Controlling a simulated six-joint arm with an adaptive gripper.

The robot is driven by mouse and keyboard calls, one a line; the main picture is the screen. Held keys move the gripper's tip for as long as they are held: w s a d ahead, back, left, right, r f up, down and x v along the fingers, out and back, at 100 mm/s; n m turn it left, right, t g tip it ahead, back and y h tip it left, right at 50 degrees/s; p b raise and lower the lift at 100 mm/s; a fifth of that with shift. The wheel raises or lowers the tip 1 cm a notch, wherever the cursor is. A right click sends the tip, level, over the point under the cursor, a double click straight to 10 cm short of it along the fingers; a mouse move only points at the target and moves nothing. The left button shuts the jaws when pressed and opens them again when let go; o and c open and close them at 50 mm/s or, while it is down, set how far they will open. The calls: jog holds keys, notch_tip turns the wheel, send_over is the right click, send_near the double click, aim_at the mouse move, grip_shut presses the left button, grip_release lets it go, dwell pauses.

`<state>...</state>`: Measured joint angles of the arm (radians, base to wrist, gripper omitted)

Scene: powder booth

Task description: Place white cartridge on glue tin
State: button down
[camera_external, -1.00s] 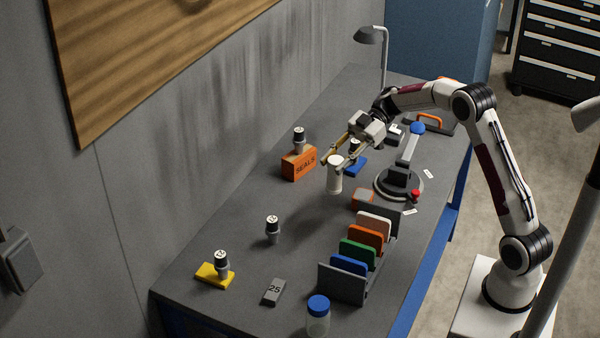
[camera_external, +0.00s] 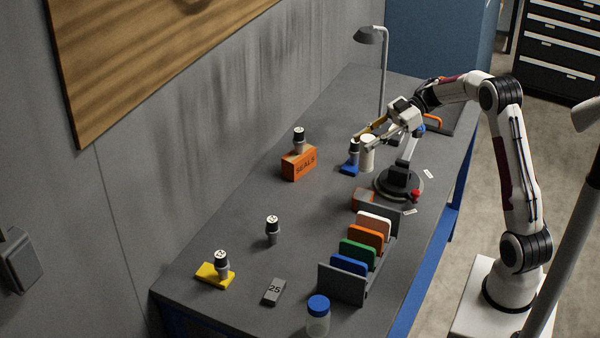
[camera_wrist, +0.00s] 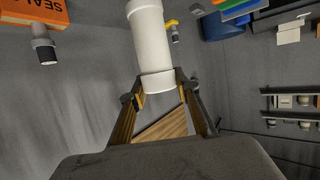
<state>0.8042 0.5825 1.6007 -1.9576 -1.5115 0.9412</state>
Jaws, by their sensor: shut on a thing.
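The white cartridge (camera_external: 367,156) is a plain white cylinder, roughly upright in the outside view. My gripper (camera_external: 366,137) is shut on its upper end. In the wrist view the cartridge (camera_wrist: 151,40) extends away from between the fingertips of my gripper (camera_wrist: 160,88). In the outside view it appears just right of a blue block (camera_external: 349,169) with a dark-capped grey piece (camera_external: 354,152) on it; I cannot tell whether it touches the table. I cannot make out which thing is the glue tin.
The round-based stand (camera_external: 398,184) with a lever is close to the right of the cartridge. An orange SEALS box (camera_external: 298,165) stands left, and a rack of coloured plates (camera_external: 342,283) in front. A lamp (camera_external: 383,75) stands behind. The left-middle table is mostly clear.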

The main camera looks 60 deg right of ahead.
aim_at(366, 167)
jog(key=shift+f, duration=3.15)
jog(key=shift+f, duration=1.85)
jog(key=shift+f, duration=0.15)
jog(key=c, duration=1.5)
grip_release()
